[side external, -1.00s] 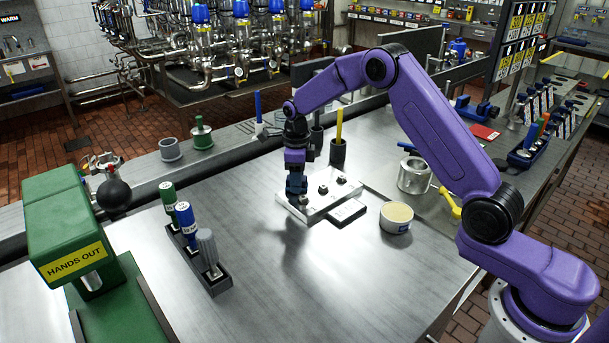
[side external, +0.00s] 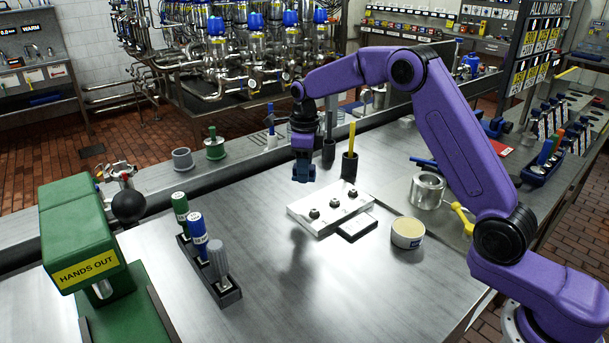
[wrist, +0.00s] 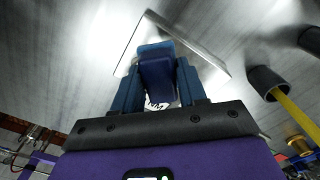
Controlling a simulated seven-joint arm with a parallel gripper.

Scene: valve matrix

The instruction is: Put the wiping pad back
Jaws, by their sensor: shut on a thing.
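My gripper (side external: 303,176) hangs above the back left part of the white plate (side external: 318,226), clear of it, with its jaws pointing down. In the wrist view my gripper (wrist: 156,62) is shut on a dark blue block (wrist: 158,82), which looks like the wiping pad. A white patch with dark lettering shows at its near end, between the fingers. The block's underside is hidden, and in the side view it is hard to tell from the blue fingers. The plate carries three black knobs (side external: 334,202). A flat white, dark-edged piece (side external: 357,228) lies beside the plate.
A cream-filled tub (side external: 407,232) and a metal pot (side external: 427,190) stand to the right. A dark cup (side external: 349,166) with a yellow stick stands behind the plate. A rack (side external: 215,272) of upright tools stands at the left. The table between is bare.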

